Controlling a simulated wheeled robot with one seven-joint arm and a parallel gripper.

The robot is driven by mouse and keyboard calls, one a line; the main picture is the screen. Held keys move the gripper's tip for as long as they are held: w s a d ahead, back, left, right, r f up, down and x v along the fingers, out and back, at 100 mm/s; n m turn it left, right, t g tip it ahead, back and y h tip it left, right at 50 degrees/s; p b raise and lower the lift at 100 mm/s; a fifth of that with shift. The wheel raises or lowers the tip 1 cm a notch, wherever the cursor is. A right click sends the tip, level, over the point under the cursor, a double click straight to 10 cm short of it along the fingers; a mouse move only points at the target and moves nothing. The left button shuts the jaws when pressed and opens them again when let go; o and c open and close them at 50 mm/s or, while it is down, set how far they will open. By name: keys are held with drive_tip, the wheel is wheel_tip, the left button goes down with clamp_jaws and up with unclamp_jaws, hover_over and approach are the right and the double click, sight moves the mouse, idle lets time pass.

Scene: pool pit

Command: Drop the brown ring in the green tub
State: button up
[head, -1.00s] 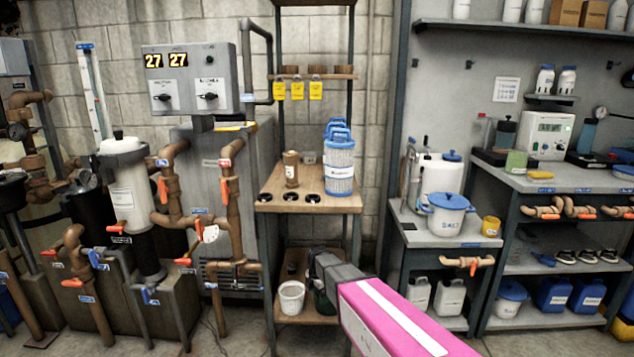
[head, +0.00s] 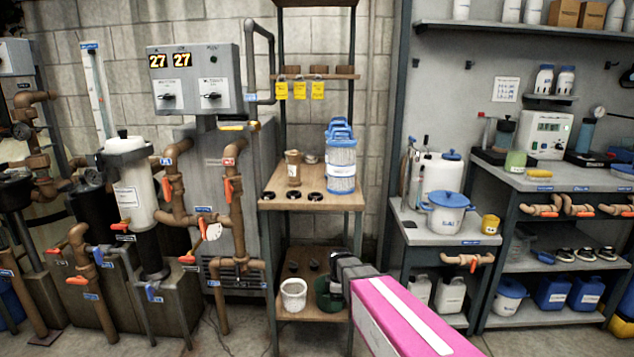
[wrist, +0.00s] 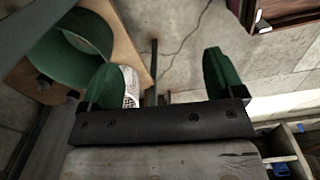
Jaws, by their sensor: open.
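The green tub (head: 327,296) stands on the low wooden shelf, partly hidden behind my gripper (head: 341,268). In the wrist view the tub (wrist: 62,62) is at the upper left, tilted in the picture, and part of its inside shows. My gripper (wrist: 160,82) is open, with its two green fingers wide apart and nothing seen between them. The left finger overlaps the tub's edge in that view; I cannot tell whether they touch. I cannot pick out the brown ring for certain in either view, and much of the tub's inside is hidden.
A white bucket (head: 293,294) stands left of the tub on the same shelf. Small dark rings (head: 314,195) lie on the wooden shelf above, with a brown canister (head: 293,168) and a blue-white filter (head: 341,165). A grey bench (head: 440,228) stands to the right.

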drive_tip(key=s+d+r+m, duration=0.2)
drive_tip(key=s+d+m, duration=0.3)
drive_tip(key=m, duration=0.3)
drive_tip(key=s+d+r+m, duration=0.3)
drive_tip(key=s+d+m, duration=0.3)
drive_tip(key=s+m, duration=0.2)
drive_tip(key=shift+d+r, duration=0.15)
drive_tip(key=shift+r, duration=0.2)
drive_tip(key=shift+s, duration=0.1)
